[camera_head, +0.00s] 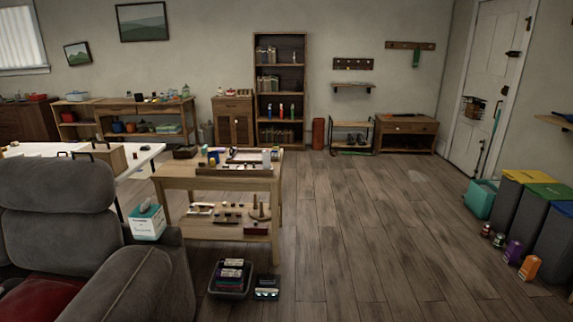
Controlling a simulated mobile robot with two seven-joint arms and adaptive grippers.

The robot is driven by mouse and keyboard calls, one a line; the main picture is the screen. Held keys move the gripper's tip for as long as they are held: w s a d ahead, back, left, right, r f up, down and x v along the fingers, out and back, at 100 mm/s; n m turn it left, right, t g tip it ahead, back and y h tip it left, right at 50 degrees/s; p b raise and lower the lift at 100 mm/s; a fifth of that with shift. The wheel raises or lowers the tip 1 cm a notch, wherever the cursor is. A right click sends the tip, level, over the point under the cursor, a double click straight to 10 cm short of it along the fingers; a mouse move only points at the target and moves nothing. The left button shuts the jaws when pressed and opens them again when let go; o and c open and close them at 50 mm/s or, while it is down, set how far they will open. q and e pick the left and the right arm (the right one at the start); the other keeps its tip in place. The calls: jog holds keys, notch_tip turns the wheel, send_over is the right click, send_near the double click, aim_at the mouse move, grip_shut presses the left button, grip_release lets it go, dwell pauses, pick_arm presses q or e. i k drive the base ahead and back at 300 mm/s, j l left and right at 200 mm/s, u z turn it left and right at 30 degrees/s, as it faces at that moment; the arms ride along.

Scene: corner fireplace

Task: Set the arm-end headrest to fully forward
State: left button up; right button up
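A grey upholstered sofa (95,270) stands at the lower left, cut off by the picture's left and bottom edges. Its padded headrest (62,184) tops the backrest (60,232) beside the sofa arm. I cannot tell the headrest's exact angle from this view. A second headrest is not clearly visible. The rounded sofa arm (150,280) is right of the seat, with a teal and white tissue box (148,224) at its back end. A red cushion (45,297) lies on the seat. Neither of my grippers is in view.
A wooden table (172,172) with a lower shelf stands behind the sofa arm. A black crate (230,289) and a small dark box (267,288) are on the floor beside the sofa. Bins (519,190) line the right wall. The wooden floor (370,230) in the middle is clear.

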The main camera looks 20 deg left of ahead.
aim_at(51, 184)
jog(key=i+u, duration=0.25)
jog(key=u, duration=0.15)
jog(key=i+l+u, duration=0.1)
jog(key=i+u, duration=0.15)
jog(key=u, duration=0.15)
jog(key=i+l+u, duration=0.15)
jog(key=u, duration=0.3)
jog(key=i+l+u, duration=0.25)
jog(key=u, duration=0.15)
jog(key=i+l+u, duration=0.55)
jog(key=l+u, duration=0.3)
jog(key=i+l+u, duration=0.15)
jog(key=l+u, duration=0.3)
